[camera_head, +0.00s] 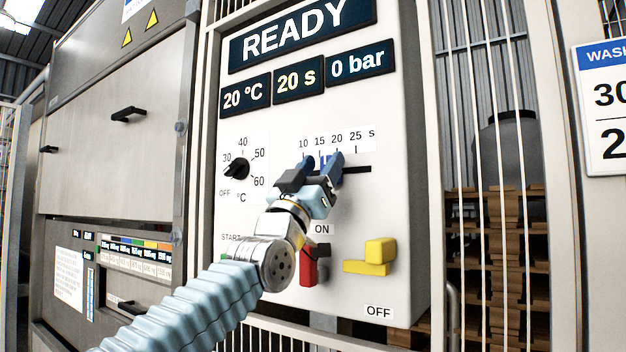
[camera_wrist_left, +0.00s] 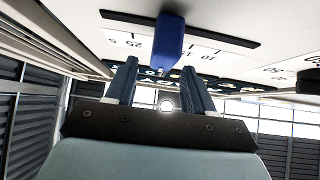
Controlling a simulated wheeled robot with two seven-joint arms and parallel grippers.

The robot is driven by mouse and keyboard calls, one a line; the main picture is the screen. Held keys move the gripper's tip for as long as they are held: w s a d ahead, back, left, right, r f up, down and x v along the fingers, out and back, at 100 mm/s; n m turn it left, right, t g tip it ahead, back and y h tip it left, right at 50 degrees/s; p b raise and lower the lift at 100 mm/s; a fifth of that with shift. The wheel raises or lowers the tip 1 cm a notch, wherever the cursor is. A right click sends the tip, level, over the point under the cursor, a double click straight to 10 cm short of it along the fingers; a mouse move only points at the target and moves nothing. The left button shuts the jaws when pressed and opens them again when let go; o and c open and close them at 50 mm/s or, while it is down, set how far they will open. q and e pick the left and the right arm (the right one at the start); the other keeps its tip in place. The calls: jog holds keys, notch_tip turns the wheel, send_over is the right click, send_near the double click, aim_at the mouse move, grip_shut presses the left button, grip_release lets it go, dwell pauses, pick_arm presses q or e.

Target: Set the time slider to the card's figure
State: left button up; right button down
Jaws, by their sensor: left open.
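The time slider's blue knob (camera_head: 325,158) stands on a dark horizontal slot under a scale marked 10, 15, 20, 25 s. It sits near the middle of the scale; its exact mark is partly hidden by my fingers. The display (camera_head: 299,79) reads 20 s. My left gripper (camera_head: 322,164) is open in front of the slider, one finger on each side of the knob. In the left wrist view the blue knob (camera_wrist_left: 169,40) shows at the fingertips; I cannot tell whether they touch it. The card (camera_head: 606,110) at the right edge is cut off, showing "WASH", "30" and "2". My right gripper is not in view.
A temperature dial (camera_head: 237,169) is left of the slider. Below are a red handle (camera_head: 308,268) and a yellow handle (camera_head: 372,257) by ON and OFF labels. Other displays read READY, 20 °C and 0 bar. White fence bars stand right of the panel.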

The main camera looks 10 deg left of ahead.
pick_arm(q)
jog(key=b+v, duration=0.6)
jog(key=v, duration=0.7)
jog(key=shift+s+f+b, duration=0.2)
jog(key=shift+f+b, duration=0.05)
jog(key=shift+b, duration=0.15)
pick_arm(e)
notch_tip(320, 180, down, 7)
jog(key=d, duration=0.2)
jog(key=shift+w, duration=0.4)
pick_arm(q)
jog(key=shift+a, duration=0.1)
